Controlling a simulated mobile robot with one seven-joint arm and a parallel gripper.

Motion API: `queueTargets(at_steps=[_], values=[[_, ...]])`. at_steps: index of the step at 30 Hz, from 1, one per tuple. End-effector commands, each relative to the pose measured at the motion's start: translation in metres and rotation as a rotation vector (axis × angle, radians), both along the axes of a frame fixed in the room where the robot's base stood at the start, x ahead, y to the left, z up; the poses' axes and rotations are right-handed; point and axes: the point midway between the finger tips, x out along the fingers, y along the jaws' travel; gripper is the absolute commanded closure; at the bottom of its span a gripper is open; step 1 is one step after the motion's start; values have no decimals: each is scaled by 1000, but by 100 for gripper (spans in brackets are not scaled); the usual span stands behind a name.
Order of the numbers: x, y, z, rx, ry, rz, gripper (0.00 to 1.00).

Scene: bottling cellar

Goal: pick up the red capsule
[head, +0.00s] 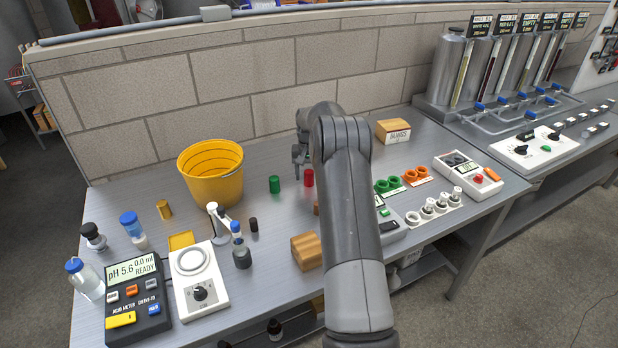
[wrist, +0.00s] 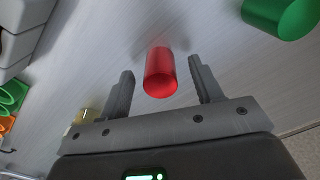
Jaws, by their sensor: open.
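The red capsule (head: 308,178) is a small red cylinder standing on the grey workbench, right of a green capsule (head: 274,184) in the head view. In the wrist view the red capsule (wrist: 160,72) lies between the two open fingers, with a gap on each side. My gripper (wrist: 162,88) is open and empty. The green capsule also shows at the top right of the wrist view (wrist: 282,14).
A yellow bucket (head: 212,175) stands left of the capsules. A wooden block (head: 307,251) and a dark bottle (head: 242,256) are nearer the front. A wooden bungs box (head: 393,131) is behind my arm. Green rings (head: 388,186) and orange rings (head: 416,175) are at right.

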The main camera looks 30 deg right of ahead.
Motion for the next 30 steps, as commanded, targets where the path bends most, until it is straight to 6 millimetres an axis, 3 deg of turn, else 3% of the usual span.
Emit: queueTargets(at_steps=[3, 10, 21, 30], values=[[0, 0, -16, 0, 1, 0, 41], [0, 0, -17, 0, -1, 0, 41], [0, 0, -17, 0, -1, 0, 71], [0, 0, -16, 0, -1, 0, 72]])
